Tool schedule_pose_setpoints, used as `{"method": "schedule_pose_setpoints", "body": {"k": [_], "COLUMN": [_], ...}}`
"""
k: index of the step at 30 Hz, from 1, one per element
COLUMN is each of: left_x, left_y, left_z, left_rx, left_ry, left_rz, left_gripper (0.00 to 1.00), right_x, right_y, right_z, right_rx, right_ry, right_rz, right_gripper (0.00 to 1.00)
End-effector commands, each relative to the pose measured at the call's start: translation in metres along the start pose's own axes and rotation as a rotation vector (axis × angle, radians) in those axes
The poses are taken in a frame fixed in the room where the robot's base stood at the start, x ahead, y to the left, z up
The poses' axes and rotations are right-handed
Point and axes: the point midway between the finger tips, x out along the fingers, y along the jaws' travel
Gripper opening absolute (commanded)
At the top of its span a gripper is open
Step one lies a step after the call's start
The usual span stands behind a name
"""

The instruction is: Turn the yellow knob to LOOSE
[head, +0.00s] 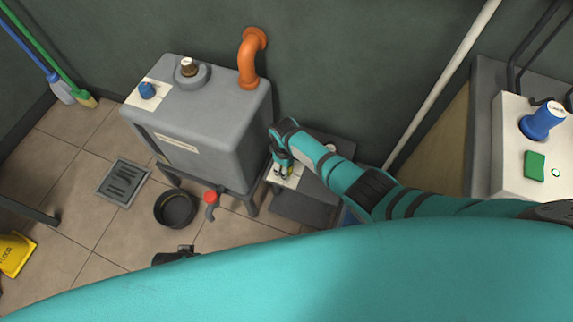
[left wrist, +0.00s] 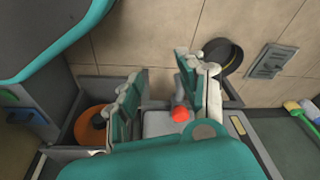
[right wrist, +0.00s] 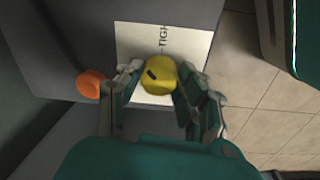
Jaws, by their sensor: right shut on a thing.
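The yellow knob (right wrist: 160,72) sits on a white label plate (right wrist: 128,40) in the right wrist view. Its short black mark lies slanted, and the letters "TIGH" show on the plate beyond it; the rest of the lettering is hidden. My right gripper (right wrist: 162,84) is shut on the knob, with one finger on each side. In the head view the right gripper (head: 281,168) is at the grey block right of the tank, mostly covering the knob. My left gripper (left wrist: 163,78) is open and empty in the left wrist view, its fingers wide apart.
A grey tank (head: 200,125) with an orange pipe (head: 249,62) stands left of my right gripper. A red-handled tap (head: 210,196) and black pan (head: 175,208) are below it. A floor drain (head: 123,180) lies further left. A white panel with a blue knob (head: 543,120) is at right.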

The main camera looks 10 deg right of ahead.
Motion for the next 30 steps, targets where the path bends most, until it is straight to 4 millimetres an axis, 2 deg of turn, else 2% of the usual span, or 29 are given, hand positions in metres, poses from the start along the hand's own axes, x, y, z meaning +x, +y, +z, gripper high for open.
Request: {"method": "schedule_pose_setpoints", "body": {"k": [9,18,30], "left_x": [0.019,0.026,0.029], "left_y": [0.001,0.001,0.001], "left_z": [0.013,0.018,0.022], "left_rx": [0.002,0.003,0.004], "left_ry": [-0.012,-0.016,-0.021], "left_rz": [0.002,0.002,0.002], "left_gripper": [0.4,0.4,0.4], "right_x": [-0.001,-0.001,0.0], "right_y": [0.001,0.001,0.001], "right_z": [-0.001,-0.001,-0.001], "right_rx": [-0.3,-0.557,-0.76], "right_ry": [0.013,0.024,0.031], "right_rz": [0.001,0.001,0.001], "right_gripper": [0.05,0.05,0.05]}}
